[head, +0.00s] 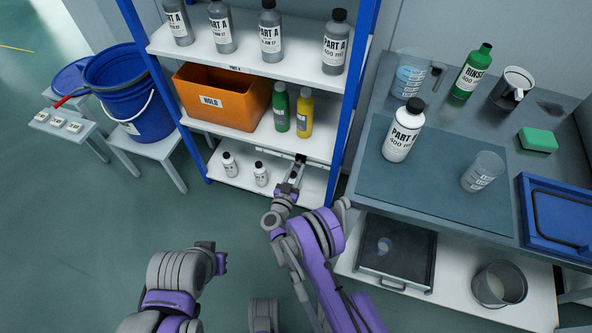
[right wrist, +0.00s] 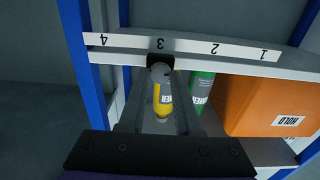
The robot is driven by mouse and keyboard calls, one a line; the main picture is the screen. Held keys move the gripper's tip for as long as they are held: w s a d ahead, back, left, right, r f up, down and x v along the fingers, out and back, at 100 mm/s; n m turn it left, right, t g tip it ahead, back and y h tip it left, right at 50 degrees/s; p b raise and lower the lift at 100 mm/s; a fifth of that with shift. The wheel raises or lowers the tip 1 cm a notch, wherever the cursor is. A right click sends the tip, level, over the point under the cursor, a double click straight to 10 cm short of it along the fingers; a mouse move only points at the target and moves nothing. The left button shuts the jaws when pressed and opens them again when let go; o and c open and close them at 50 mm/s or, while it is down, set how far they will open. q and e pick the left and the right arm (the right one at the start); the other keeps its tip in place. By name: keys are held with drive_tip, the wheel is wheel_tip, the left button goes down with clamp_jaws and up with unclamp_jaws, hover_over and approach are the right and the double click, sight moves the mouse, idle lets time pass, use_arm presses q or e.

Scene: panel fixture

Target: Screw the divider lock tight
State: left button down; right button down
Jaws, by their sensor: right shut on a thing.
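The divider lock (right wrist: 160,73) shows in the right wrist view as a small grey knob under a black clip on the shelf's numbered rail, near the 3. In the head view its black part (head: 301,158) sits on the front edge of a lower shelf. My right gripper (head: 296,171) reaches up to it and is shut on the knob. In the right wrist view the two fingers (right wrist: 160,82) stand on either side of the knob. The fingers partly hide the knob in the head view. My left arm is at the lower left, with no gripper fingers visible.
Blue shelf posts (head: 350,100) flank the rack. A yellow bottle (head: 304,114), a green bottle (head: 280,108) and an orange HOLD bin (head: 222,97) stand on the shelf above. Two small white bottles (head: 261,174) stand left of my right gripper. A workbench (head: 440,205) is at right.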

drive_tip(key=m+b, duration=0.2)
drive_tip(key=shift+f+m, duration=0.15)
drive_tip(key=shift+m, duration=0.15)
drive_tip(key=m+b, duration=0.2)
drive_tip(key=m, duration=0.1)
drive_tip(key=shift+m, duration=0.3)
drive_tip(key=m+b, duration=0.2)
drive_tip(key=m, duration=0.2)
drive_tip(key=shift+m, duration=0.3)
drive_tip(key=m+b, duration=0.1)
drive_tip(key=m, duration=0.3)
drive_tip(key=shift+m, duration=0.3)
drive_tip(key=m, duration=0.5)
drive_tip(key=shift+b, duration=0.3)
drive_tip(key=m, duration=0.5)
drive_tip(key=shift+m, duration=0.4)
drive_tip(key=m, duration=0.6)
drive_tip(key=shift+b, duration=0.4)
drive_tip(key=m, duration=0.5)
drive_tip(key=shift+a, duration=0.1)
drive_tip(key=shift+m, duration=0.4)
